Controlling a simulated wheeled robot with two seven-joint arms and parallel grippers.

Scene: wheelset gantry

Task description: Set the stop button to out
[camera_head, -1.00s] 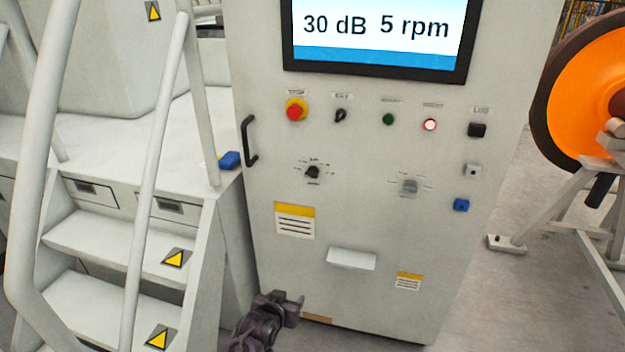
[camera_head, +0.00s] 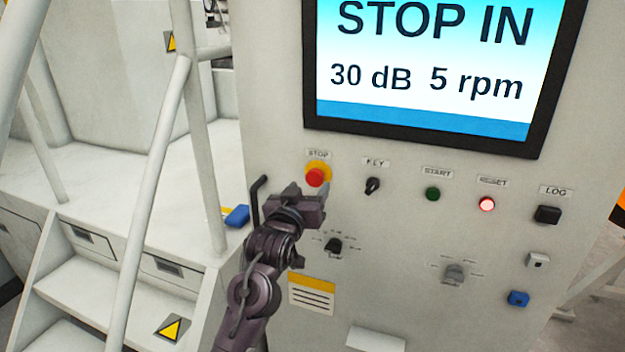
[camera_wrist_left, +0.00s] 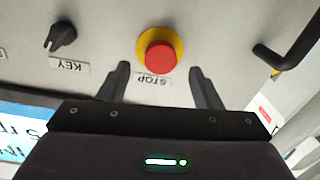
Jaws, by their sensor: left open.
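The stop button (camera_head: 315,177) is a red mushroom head on a yellow collar, under a STOP label on the grey cabinet. The screen (camera_head: 430,75) above it reads STOP IN, 30 dB and 5 rpm. My left gripper (camera_head: 322,190) is just below the button in the head view. In the left wrist view the red button (camera_wrist_left: 161,57) lies ahead between the two open fingers (camera_wrist_left: 158,85), with nothing held. The fingers appear apart from the button. My right gripper is not in view.
A black door handle (camera_head: 257,200) is left of the gripper. The key switch (camera_head: 373,186), green start button (camera_head: 432,194) and lit reset button (camera_head: 487,204) are to the right. A rotary knob (camera_head: 334,246) is below. White stairs and railings stand at left.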

